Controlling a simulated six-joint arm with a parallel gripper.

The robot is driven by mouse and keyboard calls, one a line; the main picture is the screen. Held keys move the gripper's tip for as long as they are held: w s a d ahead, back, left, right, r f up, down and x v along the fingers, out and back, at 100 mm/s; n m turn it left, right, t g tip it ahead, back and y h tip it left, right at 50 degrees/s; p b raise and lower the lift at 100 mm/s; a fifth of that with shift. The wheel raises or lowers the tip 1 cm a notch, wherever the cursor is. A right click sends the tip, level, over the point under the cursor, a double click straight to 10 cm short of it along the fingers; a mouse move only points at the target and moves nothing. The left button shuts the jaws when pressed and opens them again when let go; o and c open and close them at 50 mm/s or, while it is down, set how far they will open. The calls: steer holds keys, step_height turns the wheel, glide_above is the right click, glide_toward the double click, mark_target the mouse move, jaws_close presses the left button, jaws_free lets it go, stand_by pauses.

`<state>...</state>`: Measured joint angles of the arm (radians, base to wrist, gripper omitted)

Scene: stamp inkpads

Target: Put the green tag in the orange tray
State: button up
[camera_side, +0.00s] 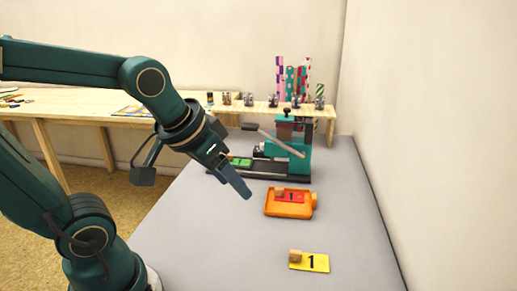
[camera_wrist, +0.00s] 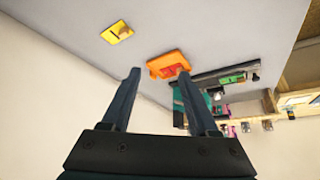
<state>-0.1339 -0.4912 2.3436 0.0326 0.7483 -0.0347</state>
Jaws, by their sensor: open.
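The green tag (camera_side: 241,162) lies at the left part of the black base of the teal press; it also shows in the wrist view (camera_wrist: 233,79). The orange tray (camera_side: 271,210) sits on the grey table in front of the press, and it shows in the wrist view (camera_wrist: 157,66). A red tag (camera_side: 291,196) marked 1, with a wooden block, lies in the tray. My gripper (camera_side: 247,194) is open and empty above the table, left of the tray in the side view. Its two fingers show apart in the wrist view (camera_wrist: 158,74).
The teal press (camera_side: 287,150) with its lever stands behind the tray. A yellow tag (camera_side: 318,262) marked 1, with a wooden block, lies at the front; it shows in the wrist view (camera_wrist: 115,36). A wall borders the table's right. The table's left front is clear.

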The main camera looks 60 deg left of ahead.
steer(key=shift+m+g+h, duration=0.3)
steer(key=shift+m+h, duration=0.2)
steer(key=shift+m, duration=0.4)
steer(key=s+d, duration=0.1)
steer(key=s, duration=0.1)
steer(key=s+d+f, duration=0.1)
steer(key=s, duration=0.1)
steer(key=s+d, duration=0.1)
steer(key=s, duration=0.1)
steer(key=shift+d+f, duration=0.2)
steer(key=shift+c, duration=1)
steer(key=w+a+n+t+y, duration=0.15)
steer(key=w+a, duration=0.35)
steer(key=w, duration=0.5)
steer(key=n+t+y, duration=0.2)
steer(key=n+y, duration=0.5)
steer(key=n, duration=0.1)
glide_toward(229, 155)
steer(key=shift+m+g, duration=0.25)
steer(key=x, duration=0.4)
steer(key=shift+w, duration=0.1)
steer(key=shift+x, duration=2.45)
